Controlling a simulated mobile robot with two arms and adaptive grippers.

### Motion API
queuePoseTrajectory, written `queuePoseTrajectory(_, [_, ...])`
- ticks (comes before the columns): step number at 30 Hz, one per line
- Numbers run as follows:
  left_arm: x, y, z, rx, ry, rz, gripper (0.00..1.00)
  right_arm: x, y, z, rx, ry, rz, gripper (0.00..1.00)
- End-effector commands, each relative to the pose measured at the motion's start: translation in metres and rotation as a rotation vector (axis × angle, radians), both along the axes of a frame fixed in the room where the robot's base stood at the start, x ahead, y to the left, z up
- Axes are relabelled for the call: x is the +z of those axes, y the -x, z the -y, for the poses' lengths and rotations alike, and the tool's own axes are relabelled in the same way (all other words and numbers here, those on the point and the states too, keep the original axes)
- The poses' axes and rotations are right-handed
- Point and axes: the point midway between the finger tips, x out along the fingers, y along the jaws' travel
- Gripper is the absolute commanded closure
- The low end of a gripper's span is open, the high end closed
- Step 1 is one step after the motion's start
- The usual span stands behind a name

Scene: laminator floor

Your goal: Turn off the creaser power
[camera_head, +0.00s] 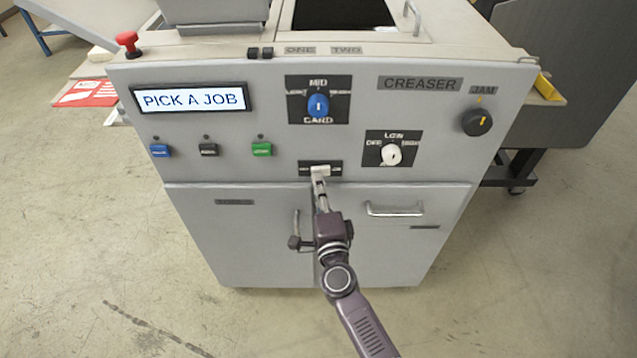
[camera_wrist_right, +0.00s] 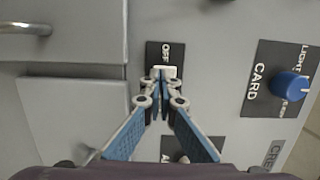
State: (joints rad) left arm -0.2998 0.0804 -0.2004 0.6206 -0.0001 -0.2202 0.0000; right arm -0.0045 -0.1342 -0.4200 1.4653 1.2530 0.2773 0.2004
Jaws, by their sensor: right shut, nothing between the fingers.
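The creaser (camera_head: 280,170) is a grey cabinet with a sloped control panel. Low in the middle of the panel a white switch (camera_head: 320,170) sits on a small black plate (camera_head: 335,168). In the right wrist view the white switch (camera_wrist_right: 165,71) lies on the black plate (camera_wrist_right: 152,54), whose visible end reads OFF. My right gripper (camera_head: 319,182) is shut and empty, its fingertips (camera_wrist_right: 162,78) at the switch, seemingly touching it. The fingers hide part of the plate, so the switch's setting is hard to tell. My left gripper is not in view.
Above the switch is a blue knob (camera_head: 318,105); to its right are a white knob (camera_head: 391,154) and a black JAM knob (camera_head: 477,122). A display (camera_head: 190,98) reads PICK A JOB, above blue, black and green buttons. A door handle (camera_head: 394,209) projects below the panel.

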Motion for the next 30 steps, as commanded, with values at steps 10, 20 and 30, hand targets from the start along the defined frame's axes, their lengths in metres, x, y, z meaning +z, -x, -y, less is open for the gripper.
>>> queuePoseTrajectory(10, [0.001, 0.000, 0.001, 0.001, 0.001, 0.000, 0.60, 0.001, -0.005, -0.001, -0.001, -0.001, 0.000, 1.00])
queuePoseTrajectory(20, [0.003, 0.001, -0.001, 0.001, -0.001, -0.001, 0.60, 0.003, -0.009, -0.002, 0.002, -0.001, 0.004, 1.00])
queuePoseTrajectory(30, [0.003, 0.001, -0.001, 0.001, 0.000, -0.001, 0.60, 0.000, 0.030, 0.004, -0.001, 0.000, 0.000, 1.00])
